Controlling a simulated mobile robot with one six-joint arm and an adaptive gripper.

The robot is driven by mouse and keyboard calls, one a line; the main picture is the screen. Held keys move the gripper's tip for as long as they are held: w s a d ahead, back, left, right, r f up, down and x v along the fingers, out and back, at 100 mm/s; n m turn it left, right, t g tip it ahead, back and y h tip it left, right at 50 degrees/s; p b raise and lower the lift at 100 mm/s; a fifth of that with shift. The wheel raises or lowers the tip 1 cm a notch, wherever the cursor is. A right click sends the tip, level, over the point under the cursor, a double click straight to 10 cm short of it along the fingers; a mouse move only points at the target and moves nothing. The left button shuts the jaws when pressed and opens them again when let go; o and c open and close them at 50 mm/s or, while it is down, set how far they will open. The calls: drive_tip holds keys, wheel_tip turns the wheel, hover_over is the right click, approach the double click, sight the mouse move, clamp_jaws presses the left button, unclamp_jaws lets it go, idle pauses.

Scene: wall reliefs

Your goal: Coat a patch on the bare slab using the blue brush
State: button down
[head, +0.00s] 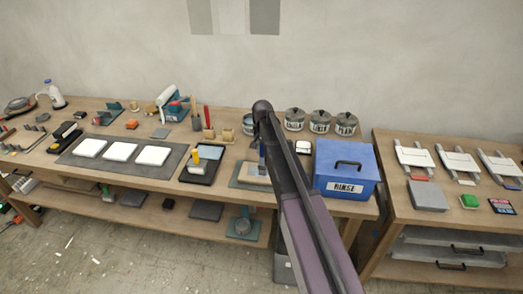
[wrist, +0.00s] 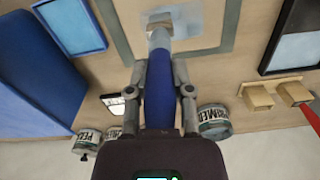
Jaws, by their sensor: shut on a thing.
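My gripper (wrist: 160,80) is shut on the blue handle of the brush (wrist: 158,100), with one finger on each side. The brush's metal collar and pale bristle end (wrist: 159,30) point to the top of the wrist view. They overlap a pale blue-grey area (wrist: 205,30) on the tan slab (wrist: 118,18), inside a grey-green border. Whether the bristles touch it is hard to tell. In the head view, the slab (head: 252,177) lies on the bench left of the rinse box, partly hidden by my arm. A bit of the blue brush shows beside the arm.
The blue rinse box (head: 346,171) stands close right of my arm. Several lidded tins (head: 320,121) stand behind. A black tray (head: 203,164) with a pale panel and yellow block lies left, then a grey mat (head: 74,159) with white tiles.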

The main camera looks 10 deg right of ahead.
drive_tip(key=d, duration=0.1)
drive_tip(key=s+d, duration=0.1)
drive_tip(key=d, duration=0.1)
drive_tip(key=shift+s+d, duration=0.15)
drive_tip(key=shift+d, duration=0.05)
idle(0.5)
drive_tip(key=shift+a, duration=0.1)
idle(0.6)
drive_tip(key=shift+w+a, duration=0.35)
drive_tip(key=shift+a, duration=0.45)
drive_tip(key=shift+w+a, duration=0.3)
drive_tip(key=shift+a, duration=0.6)
drive_tip(key=shift+w+a, duration=0.3)
drive_tip(key=shift+a, duration=0.5)
drive_tip(key=shift+w+a, duration=0.25)
drive_tip(key=shift+a, duration=0.55)
